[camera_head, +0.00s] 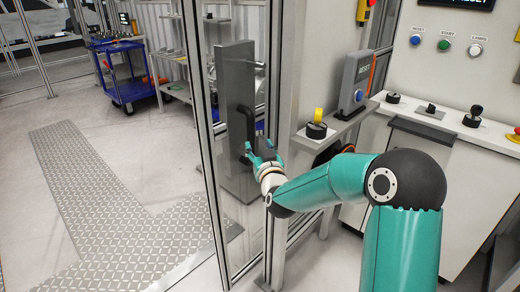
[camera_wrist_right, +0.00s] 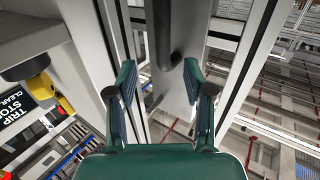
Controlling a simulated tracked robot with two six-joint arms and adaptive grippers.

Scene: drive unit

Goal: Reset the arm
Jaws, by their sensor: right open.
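My right arm comes in from the lower right in the head view. Its right gripper (camera_head: 258,150) is beside the glass door frame, close to a black vertical door handle (camera_head: 247,126). The gripper is open and nothing is held in it. In the right wrist view the two teal fingers of the right gripper (camera_wrist_right: 157,82) stand apart. The black handle (camera_wrist_right: 162,35) shows beyond and between them, and I cannot tell whether a finger touches it. My left gripper is not in view.
A grey RESET box (camera_head: 355,80) with a blue button and a black-and-yellow knob (camera_head: 317,124) sit on a ledge beside the arm. A white control panel (camera_head: 450,50) stands at the right. A blue cart (camera_head: 130,90) is at the back left. The floor at left is open.

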